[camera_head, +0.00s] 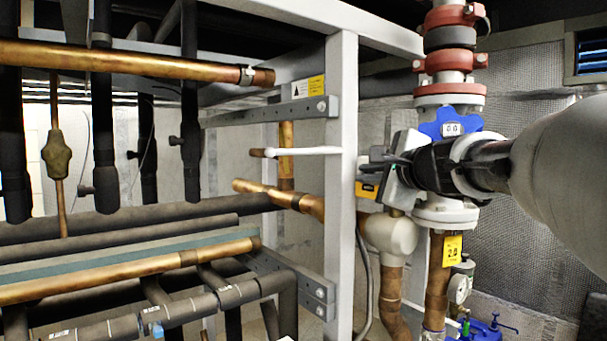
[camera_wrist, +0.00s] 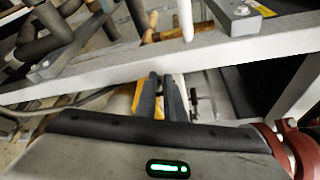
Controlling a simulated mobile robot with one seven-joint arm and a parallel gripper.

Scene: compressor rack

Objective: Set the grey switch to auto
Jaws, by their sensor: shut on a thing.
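My gripper (camera_head: 372,161) reaches in from the right, in front of the blue and red valve column, with its fingers pointing left toward the white frame post. The fingers also show in the wrist view (camera_wrist: 161,80), close together and shut on a small part that they almost wholly cover, which I take to be the grey switch. The switch's position and markings are hidden.
The white frame post (camera_head: 342,190) stands just left of my gripper. The red-flanged column (camera_head: 450,62) and blue collar (camera_head: 450,122) are close behind my wrist. Copper pipes (camera_head: 120,62) and black pipes fill the left. A gauge (camera_head: 462,288) sits low right.

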